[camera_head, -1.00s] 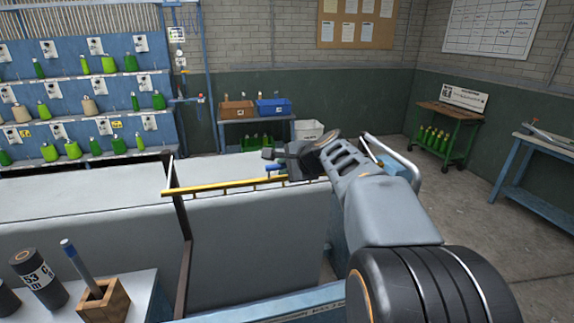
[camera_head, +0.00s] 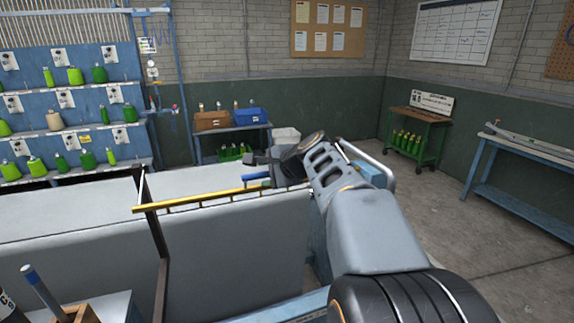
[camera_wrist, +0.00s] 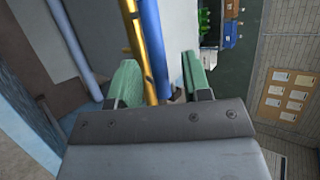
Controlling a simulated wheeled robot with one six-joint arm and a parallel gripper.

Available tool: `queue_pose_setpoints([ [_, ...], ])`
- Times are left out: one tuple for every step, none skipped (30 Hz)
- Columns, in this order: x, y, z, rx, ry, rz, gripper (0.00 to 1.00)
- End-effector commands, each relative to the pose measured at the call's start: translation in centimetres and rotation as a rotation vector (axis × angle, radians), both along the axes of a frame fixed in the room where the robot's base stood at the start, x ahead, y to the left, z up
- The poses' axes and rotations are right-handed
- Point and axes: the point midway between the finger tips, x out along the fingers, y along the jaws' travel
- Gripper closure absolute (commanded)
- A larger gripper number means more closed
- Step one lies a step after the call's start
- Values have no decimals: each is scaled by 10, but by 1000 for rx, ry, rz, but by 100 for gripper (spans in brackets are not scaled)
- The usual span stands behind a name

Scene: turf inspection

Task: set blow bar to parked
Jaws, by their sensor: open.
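The blow bar appears to be the yellow bar (camera_head: 215,199) along the top edge of the grey-sided machine; it also shows in the wrist view (camera_wrist: 132,35) with dark marks along it. A blue rod (camera_wrist: 155,50) runs beside it in the wrist view, and a blue handle-like end (camera_head: 256,177) shows near my gripper in the head view. My gripper (camera_wrist: 160,78) is open, its green fingertips apart on either side of the blue rod and part of the yellow bar. I cannot tell whether they touch. In the head view my gripper (camera_head: 268,160) is small and partly hidden by my arm.
Blue shelves (camera_head: 75,130) with green bottles stand at the left. A blue bench (camera_head: 515,150) and a green cart (camera_head: 416,135) stand at the right, with open floor before them. A table with brown and blue bins (camera_head: 249,117) is at the back.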

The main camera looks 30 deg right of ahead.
Motion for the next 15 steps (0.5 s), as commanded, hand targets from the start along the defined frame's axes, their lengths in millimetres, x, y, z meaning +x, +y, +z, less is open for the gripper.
queue_pose_setpoints([
  [-9, -4, 5, -3, -5, -3, 56],
  [-14, -5, 8, -2, -5, -4, 56],
  [-22, -7, 13, -2, -4, -4, 56],
  [-27, -8, 16, -2, -5, -5, 56],
  [-32, -10, 20, -2, -4, -4, 56],
  [-38, -12, 24, -3, -5, -5, 56],
  [-43, -13, 27, -3, -4, -5, 56],
  [-48, -14, 30, -3, -4, -4, 56],
  [-54, -16, 34, -2, -4, -5, 56],
  [-58, -17, 37, -2, -4, -5, 56],
  [-62, -18, 40, -1, -3, -6, 56],
  [-67, -19, 43, -2, -3, -5, 56],
  [-70, -20, 45, -2, -3, -5, 56],
  [-73, -21, 48, -2, -3, -5, 56],
  [-77, -22, 50, -2, -3, -4, 56],
])
